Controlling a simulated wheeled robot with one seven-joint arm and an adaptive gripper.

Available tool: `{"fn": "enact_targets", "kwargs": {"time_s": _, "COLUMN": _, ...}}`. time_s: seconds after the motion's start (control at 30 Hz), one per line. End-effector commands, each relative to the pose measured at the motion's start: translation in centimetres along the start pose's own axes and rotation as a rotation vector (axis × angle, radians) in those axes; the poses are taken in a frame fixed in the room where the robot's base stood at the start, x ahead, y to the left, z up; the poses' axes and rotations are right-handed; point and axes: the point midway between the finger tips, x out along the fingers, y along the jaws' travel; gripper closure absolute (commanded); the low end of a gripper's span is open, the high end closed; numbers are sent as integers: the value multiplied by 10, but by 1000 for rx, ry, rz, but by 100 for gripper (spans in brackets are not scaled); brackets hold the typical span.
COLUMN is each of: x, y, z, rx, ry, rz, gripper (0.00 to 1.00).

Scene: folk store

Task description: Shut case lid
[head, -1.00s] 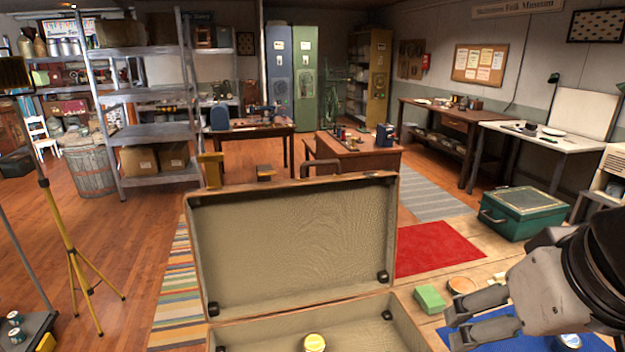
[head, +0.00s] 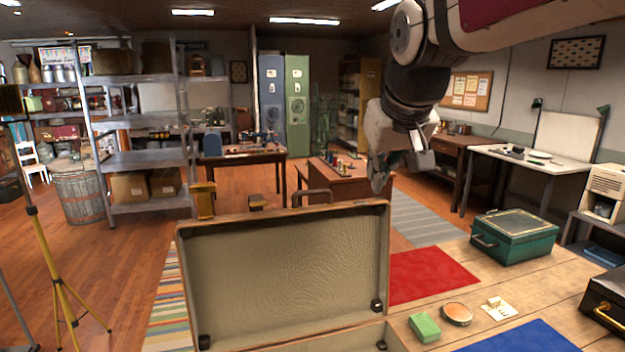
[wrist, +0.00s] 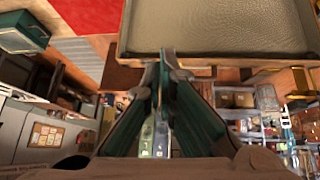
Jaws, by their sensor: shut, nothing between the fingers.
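The case lid (head: 290,270) stands upright and open in the head view, its pale lining facing me. The case body (head: 340,342) shows only as a strip at the bottom edge, so its contents are out of sight. My gripper (head: 378,186) is raised above and just behind the lid's upper right corner, fingers together and empty. In the wrist view the closed fingertips (wrist: 165,58) are near the lid's edge, with the lid (wrist: 215,28) at the top. I cannot tell whether they touch it.
A green metal box (head: 514,238), a green block (head: 425,326), a round tin (head: 457,313) and a black case (head: 608,305) sit right of the case on the wooden table. A red mat (head: 430,273) and a blue mat (head: 520,338) lie there.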

Motion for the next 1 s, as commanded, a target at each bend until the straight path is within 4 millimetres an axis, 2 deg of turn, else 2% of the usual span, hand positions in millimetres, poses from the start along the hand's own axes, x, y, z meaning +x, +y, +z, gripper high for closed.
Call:
{"fn": "enact_targets", "kwargs": {"time_s": 0.03, "x": 13, "y": -8, "z": -22, "rx": -12, "ry": 8, "rz": -13, "gripper": 100}}
{"fn": "enact_targets", "kwargs": {"time_s": 0.2, "x": 50, "y": -33, "z": -87, "rx": -40, "ry": 50, "rz": -53, "gripper": 100}}
{"fn": "enact_targets", "kwargs": {"time_s": 0.4, "x": 90, "y": -59, "z": -138, "rx": -51, "ry": 90, "rz": -97, "gripper": 100}}
{"fn": "enact_targets", "kwargs": {"time_s": 0.57, "x": 105, "y": -69, "z": -156, "rx": -53, "ry": 107, "rz": -115, "gripper": 100}}
{"fn": "enact_targets", "kwargs": {"time_s": 0.77, "x": 118, "y": -72, "z": -160, "rx": -53, "ry": 108, "rz": -118, "gripper": 100}}
{"fn": "enact_targets", "kwargs": {"time_s": 1.0, "x": 159, "y": -78, "z": -163, "rx": -54, "ry": 106, "rz": -118, "gripper": 100}}
